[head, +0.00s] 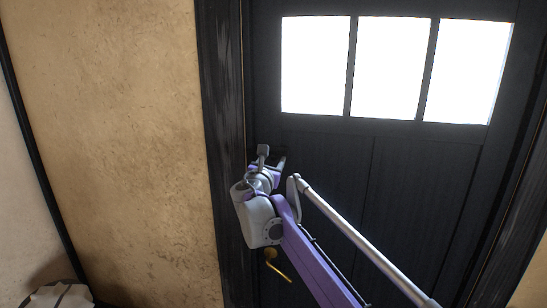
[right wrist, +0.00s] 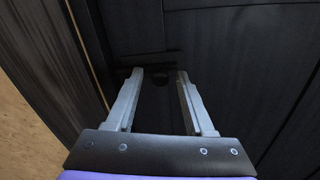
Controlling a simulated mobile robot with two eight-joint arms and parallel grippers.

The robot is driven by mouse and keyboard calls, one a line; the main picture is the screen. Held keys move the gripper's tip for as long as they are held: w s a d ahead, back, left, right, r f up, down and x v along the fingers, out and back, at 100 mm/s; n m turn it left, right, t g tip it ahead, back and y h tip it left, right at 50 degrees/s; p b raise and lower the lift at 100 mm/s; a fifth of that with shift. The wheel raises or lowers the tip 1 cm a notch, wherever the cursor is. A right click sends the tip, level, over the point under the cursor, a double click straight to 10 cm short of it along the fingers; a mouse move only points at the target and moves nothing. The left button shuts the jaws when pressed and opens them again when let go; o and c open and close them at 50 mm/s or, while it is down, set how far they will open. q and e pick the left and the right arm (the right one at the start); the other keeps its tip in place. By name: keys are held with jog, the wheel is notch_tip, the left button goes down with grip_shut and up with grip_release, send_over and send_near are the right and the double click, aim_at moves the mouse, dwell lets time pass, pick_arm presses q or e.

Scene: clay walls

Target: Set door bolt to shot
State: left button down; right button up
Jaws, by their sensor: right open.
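The dark door (head: 320,180) fills the right of the head view, with its frame post on the left. My right gripper (head: 272,158) is at the door's left edge, below the windows. In the right wrist view its two grey fingers (right wrist: 160,75) are apart and point at the door. A dark bolt bar (right wrist: 150,59) lies across near the fingertips, with a small dark round knob (right wrist: 160,78) between them. Contact with the fingers cannot be told. The bolt is dark on dark, and its exact position is unclear. In the head view my gripper largely hides it. My left gripper is not in view.
A brass door handle (head: 278,262) shows below my right wrist. The tan clay wall (head: 120,140) is left of the dark door frame (head: 222,120). Three bright window panes (head: 388,68) are above. A pale object (head: 58,295) is at the bottom left.

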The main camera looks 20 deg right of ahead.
jog(key=shift+w+d, duration=0.4)
jog(key=shift+w, duration=0.1)
grip_shut()
dwell(1.2)
